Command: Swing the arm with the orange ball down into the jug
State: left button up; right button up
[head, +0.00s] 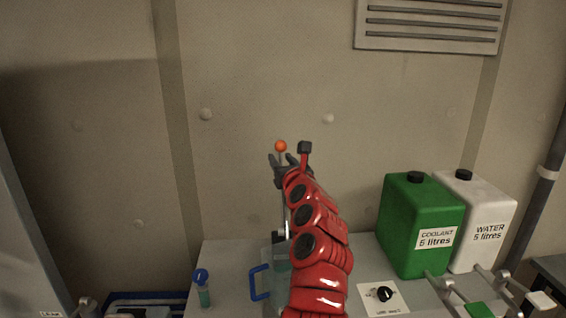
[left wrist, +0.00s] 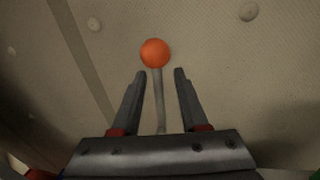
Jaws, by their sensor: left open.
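The orange ball (head: 281,146) tops a thin upright rod, the swing arm (left wrist: 158,105), which rises from the bench area. My left gripper (head: 282,161) is open just below the ball. In the left wrist view the ball (left wrist: 155,53) lies just past the fingertips, and the rod runs between the two fingers (left wrist: 158,76), with a gap visible on both sides. The clear jug with a blue handle (head: 259,283) stands on the bench below, and my red left arm hides much of it.
A green coolant can (head: 408,222) and a white water can (head: 495,215) stand right of my arm. A knob panel (head: 384,297) lies before them. A small blue-capped bottle (head: 203,290) stands left of the jug. The wall (head: 240,90) rises behind the bench.

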pick_arm(q)
jog(key=shift+s+a+r, duration=0.1)
jog(key=shift+s+r, duration=0.05)
jog(key=shift+s, duration=0.05)
grip_shut()
dwell(1.2)
